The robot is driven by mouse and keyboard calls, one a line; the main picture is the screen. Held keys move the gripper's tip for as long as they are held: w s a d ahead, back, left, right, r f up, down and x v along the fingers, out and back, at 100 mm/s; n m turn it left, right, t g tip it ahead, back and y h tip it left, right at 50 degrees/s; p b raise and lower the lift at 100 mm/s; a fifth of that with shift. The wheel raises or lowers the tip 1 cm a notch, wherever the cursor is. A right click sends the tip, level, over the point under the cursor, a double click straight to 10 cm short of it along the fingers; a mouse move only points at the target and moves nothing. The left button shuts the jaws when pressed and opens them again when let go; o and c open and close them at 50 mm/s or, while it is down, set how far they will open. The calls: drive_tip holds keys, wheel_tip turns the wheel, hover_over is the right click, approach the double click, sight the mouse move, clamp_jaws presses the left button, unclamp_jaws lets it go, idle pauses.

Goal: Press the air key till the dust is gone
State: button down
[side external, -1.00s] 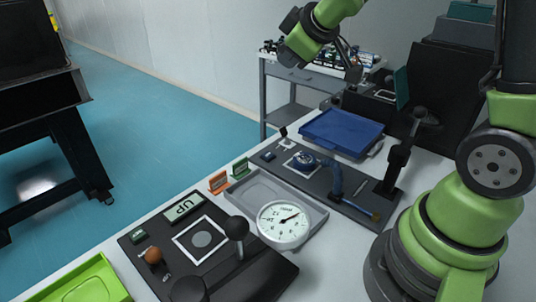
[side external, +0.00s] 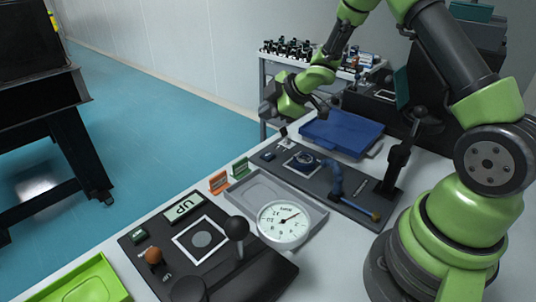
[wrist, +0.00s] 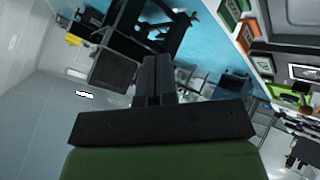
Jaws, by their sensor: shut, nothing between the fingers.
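My gripper (side external: 267,110) is shut and empty, in the air beyond the left end of the far dark panel (side external: 318,187). Its two dark fingers (wrist: 152,78) show close together in the wrist view. On that panel a round dark-blue piece (side external: 305,160) sits on a white-framed square, with a curved blue nozzle (side external: 335,178) beside it. A small white fitting (side external: 285,144) with a dark top stands at the panel's left end and may be the air key; I cannot tell. Dust is too small to make out.
A blue tray (side external: 342,133) lies behind the panel. In front are a grey tray, a round dial gauge (side external: 284,222), a black-knobbed lever (side external: 237,228) and orange and green small cards (side external: 219,182). A cart (side external: 290,82) with bottles stands behind.

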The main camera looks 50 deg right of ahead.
sight(268, 155)
drive_tip(key=shift+f, duration=4.4)
drive_tip(key=shift+f, duration=0.15)
drive_tip(key=shift+f, duration=0.25)
drive_tip(key=shift+f, duration=0.45)
drive_tip(key=shift+r, duration=0.9)
drive_tip(key=shift+r, duration=2.5)
